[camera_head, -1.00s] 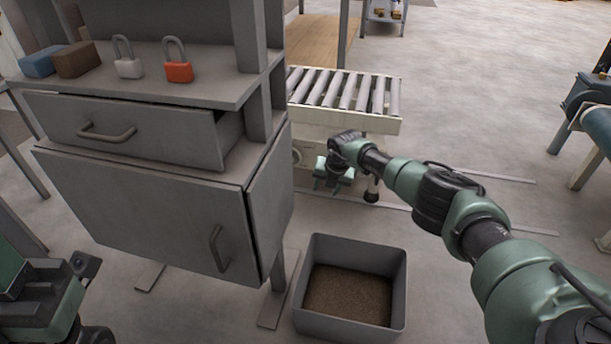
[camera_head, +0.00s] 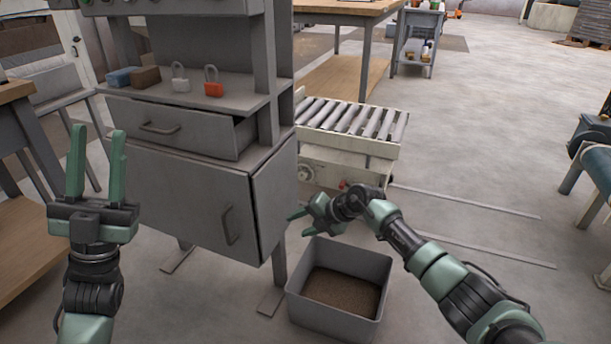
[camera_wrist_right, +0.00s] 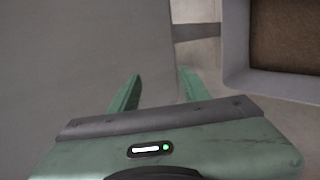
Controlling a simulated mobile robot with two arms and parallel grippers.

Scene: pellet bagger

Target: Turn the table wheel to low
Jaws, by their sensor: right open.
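The roller table (camera_head: 347,142) stands behind and to the right of the grey cabinet in the head view. A small pale round wheel (camera_head: 305,173) sits low on its near side, close to the cabinet's edge. Its setting is too small to read. My right gripper (camera_head: 300,222) is open and empty, below the wheel and apart from it, between the cabinet and the grey bin. Its two green fingers also show apart in the right wrist view (camera_wrist_right: 158,90). My left gripper (camera_head: 98,132) is open and empty, pointing up in front of the cabinet's left side.
The grey cabinet (camera_head: 190,190) has a slightly open drawer (camera_head: 180,128) and padlocks on its shelf. A grey bin (camera_head: 335,318) of brown pellets stands on the floor under my right arm.

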